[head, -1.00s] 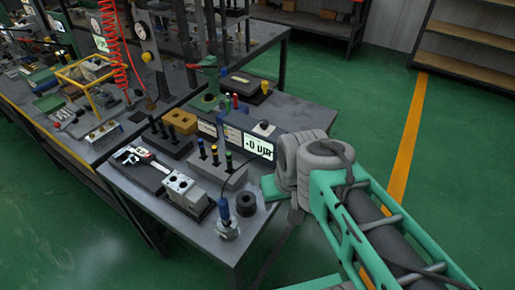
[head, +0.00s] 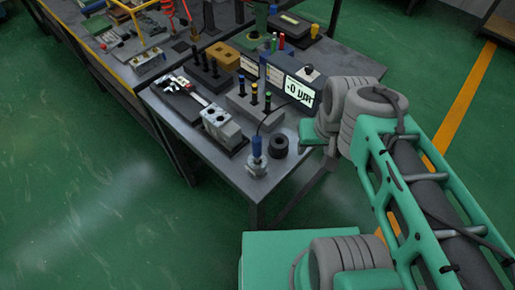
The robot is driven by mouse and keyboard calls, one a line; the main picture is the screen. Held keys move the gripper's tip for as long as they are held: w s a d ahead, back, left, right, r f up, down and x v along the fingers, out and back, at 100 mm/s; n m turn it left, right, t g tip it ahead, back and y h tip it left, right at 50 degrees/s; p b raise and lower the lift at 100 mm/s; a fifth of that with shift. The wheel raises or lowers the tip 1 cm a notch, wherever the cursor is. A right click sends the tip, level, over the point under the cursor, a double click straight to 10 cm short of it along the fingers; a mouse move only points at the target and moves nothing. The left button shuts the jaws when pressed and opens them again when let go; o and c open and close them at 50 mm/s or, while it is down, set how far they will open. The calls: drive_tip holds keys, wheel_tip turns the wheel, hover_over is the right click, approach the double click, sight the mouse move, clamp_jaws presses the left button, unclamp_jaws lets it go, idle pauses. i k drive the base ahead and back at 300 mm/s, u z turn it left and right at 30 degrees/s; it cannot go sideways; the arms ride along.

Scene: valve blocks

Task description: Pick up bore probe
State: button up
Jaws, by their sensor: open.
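The bore probe appears to be the blue-handled tool (head: 257,150) standing upright near the front corner of the grey table. Its lower end meets a small metal base (head: 257,168). A thin dark cable runs from its top toward the gauge display (head: 299,91), which reads about 0 µm. My arm (head: 420,170) reaches in from the right, and its grey joint is beside the table's right edge. My gripper is outside the view, so its place relative to the probe does not show.
A black ring (head: 278,145) stands just right of the probe. A silver two-bore block (head: 221,126) is behind it to the left. A rack with several coloured-top pins (head: 245,108) and a caliper case (head: 183,99) are farther back. Green floor (head: 100,210) is open at left.

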sight(257, 154)
drive_tip(key=k, duration=0.5)
drive_tip(key=z, duration=0.6)
drive_tip(key=k, duration=1.25)
drive_tip(key=u, duration=1.45)
drive_tip(key=i, duration=1)
